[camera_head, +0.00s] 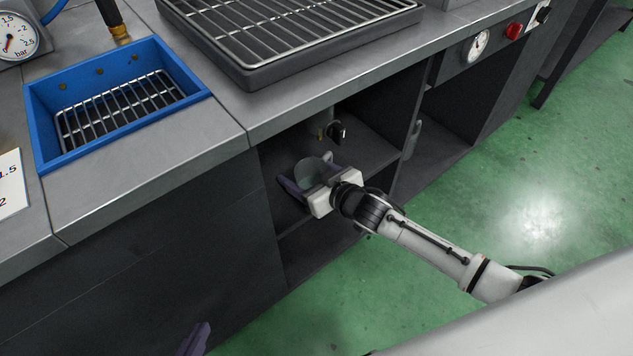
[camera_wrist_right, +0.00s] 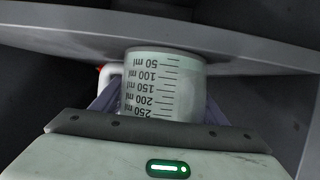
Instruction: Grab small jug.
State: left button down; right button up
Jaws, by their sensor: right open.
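The small jug (camera_wrist_right: 162,85) is pale and translucent, with a black millilitre scale that appears upside down in the right wrist view. In the head view the jug (camera_head: 313,173) sits inside the open cabinet bay, partly hidden by my right gripper (camera_head: 304,169). The right gripper's purple fingers are spread, one on either side of the jug; whether they touch it cannot be told. At the bottom edge of the head view only a purple finger of my left gripper (camera_head: 196,340) shows, away from the jug.
The steel worktop (camera_head: 190,145) overhangs the bay. The cabinet shelf (camera_head: 365,150) and side walls close around my right gripper. A blue basin (camera_head: 40,130) and a grated tray (camera_head: 250,75) are above. Green floor lies right.

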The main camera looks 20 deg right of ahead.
jog(key=shift+w, duration=0.1)
jog(key=c, duration=0.9)
